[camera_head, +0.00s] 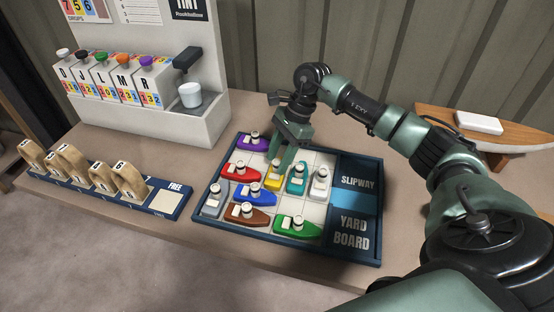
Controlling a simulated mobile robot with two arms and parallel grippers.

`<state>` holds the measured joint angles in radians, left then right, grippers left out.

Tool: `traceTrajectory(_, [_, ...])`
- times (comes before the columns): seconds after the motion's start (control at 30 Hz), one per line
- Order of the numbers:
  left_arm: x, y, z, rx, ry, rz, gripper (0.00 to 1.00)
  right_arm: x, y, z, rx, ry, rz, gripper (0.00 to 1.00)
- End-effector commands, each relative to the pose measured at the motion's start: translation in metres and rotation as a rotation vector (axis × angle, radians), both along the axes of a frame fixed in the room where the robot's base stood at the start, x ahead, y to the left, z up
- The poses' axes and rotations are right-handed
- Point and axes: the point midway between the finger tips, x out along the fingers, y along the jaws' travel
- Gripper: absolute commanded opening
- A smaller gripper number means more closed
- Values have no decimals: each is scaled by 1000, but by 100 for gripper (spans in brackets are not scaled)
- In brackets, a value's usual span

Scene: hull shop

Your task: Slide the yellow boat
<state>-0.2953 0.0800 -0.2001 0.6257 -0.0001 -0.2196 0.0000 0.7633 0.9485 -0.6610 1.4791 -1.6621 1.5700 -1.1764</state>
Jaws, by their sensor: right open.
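The yellow boat (274,184) sits on the yard board (302,259), a blue-framed tray with a pale grid. It lies between the red boat (241,172) on its left and the teal boat (297,178) on its right. My right gripper (283,163) points down just above the far end of the yellow boat and partly hides it. It is open. I cannot tell whether its fingers touch the boat. My left gripper does not show.
Purple (254,142), white (319,184), blue (256,194), grey (215,200), brown (246,215) and green (297,228) boats share the board. A blue rack (169,199) with wooden pieces lies left. A tint dispenser (150,117) stands behind. The slipway area (357,181) is clear.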

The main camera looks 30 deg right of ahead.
Motion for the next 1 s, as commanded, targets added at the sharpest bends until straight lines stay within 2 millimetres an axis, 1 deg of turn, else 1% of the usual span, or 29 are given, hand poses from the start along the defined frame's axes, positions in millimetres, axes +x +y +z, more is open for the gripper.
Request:
traceTrajectory(0.1, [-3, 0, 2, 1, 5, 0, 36, 0, 4, -9, 0, 1, -1, 43])
traceTrajectory(0.17, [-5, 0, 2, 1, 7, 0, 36, 0, 5, -11, 0, 1, 0, 43])
traceTrajectory(0.4, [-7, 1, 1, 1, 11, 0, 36, 0, 5, -12, 0, 0, 0, 43])
traceTrajectory(0.43, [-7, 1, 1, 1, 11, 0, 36, 0, 5, -12, 0, 0, 0, 38])
traceTrajectory(0.47, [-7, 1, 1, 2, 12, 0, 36, 0, 5, -12, 0, 0, 0, 30])
traceTrajectory(0.5, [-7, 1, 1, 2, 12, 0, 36, 0, 5, -12, 0, 0, 0, 18])
traceTrajectory(0.57, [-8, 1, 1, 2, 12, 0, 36, 0, 5, -12, 0, -1, 0, 2])
traceTrajectory(0.6, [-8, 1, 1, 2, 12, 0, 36, 0, 5, -12, 0, -1, 0, 0])
traceTrajectory(1.0, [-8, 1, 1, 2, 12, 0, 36, 0, 4, -11, -1, -1, 0, 0])
